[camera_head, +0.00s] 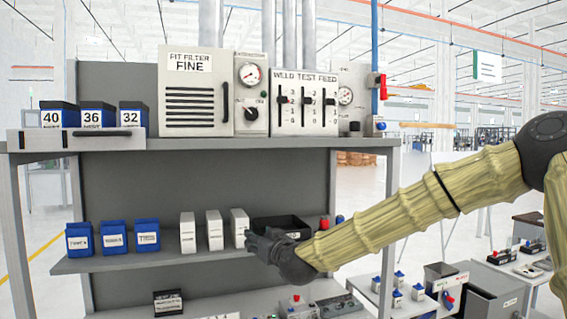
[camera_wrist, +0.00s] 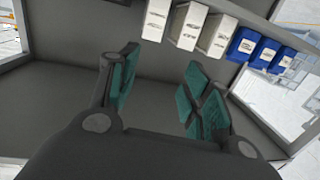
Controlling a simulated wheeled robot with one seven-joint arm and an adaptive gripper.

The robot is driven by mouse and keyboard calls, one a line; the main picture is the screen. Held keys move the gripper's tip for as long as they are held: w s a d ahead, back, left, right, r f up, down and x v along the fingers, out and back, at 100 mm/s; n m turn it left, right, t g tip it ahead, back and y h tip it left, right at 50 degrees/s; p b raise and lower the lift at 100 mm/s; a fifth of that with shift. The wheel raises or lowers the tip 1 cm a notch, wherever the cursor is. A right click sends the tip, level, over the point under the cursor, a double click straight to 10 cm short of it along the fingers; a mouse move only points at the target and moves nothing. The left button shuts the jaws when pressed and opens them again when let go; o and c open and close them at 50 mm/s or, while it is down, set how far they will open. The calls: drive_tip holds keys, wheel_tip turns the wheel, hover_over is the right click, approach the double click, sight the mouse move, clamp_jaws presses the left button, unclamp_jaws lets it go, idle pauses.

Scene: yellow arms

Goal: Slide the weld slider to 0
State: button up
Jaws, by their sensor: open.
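The white WELD TEST FEED panel (camera_head: 304,120) stands on the top shelf in the head view. It carries three vertical slots with black slider knobs: left (camera_head: 283,100), middle (camera_head: 308,101) and right (camera_head: 331,101). All three knobs sit in the upper part of their slots, near the upper scale marks. I cannot read which one is the weld slider. My gripper (camera_head: 262,243) is well below the panel, in front of the middle shelf near the white boxes. In the wrist view my gripper (camera_wrist: 160,88) has its green-padded fingers apart with nothing between them. The panel is outside the wrist view.
The FINE filter cabinet (camera_head: 193,90) and a gauge box (camera_head: 250,95) stand left of the panel. White boxes (camera_head: 213,230), blue bins (camera_head: 113,237) and a black tray (camera_head: 281,228) are on the middle shelf. A red-handled valve (camera_head: 380,87) is right of the panel.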

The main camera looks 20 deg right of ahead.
drive_tip(key=d+r+t, duration=0.1)
drive_tip(key=d+r, duration=0.1)
drive_tip(key=r, duration=0.7)
drive_tip(key=d+r+t, duration=0.2)
drive_tip(key=r, duration=0.6)
drive_tip(key=m+t+h+p, duration=0.1)
drive_tip(key=t+h+p, duration=0.1)
drive_tip(key=t, duration=0.1)
approach(284, 98)
drive_tip(key=shift+g, duration=0.3)
drive_tip(key=shift+r+p+x, duration=0.15)
drive_tip(key=shift+p+x, duration=1.25)
drive_tip(key=shift+x, duration=1.1)
drive_tip(key=shift+r+p+x, duration=0.15)
drive_tip(key=shift+p+x, duration=1.2)
drive_tip(key=shift+x, duration=1.15)
drive_tip(key=shift+s, duration=0.1)
clamp_jaws()
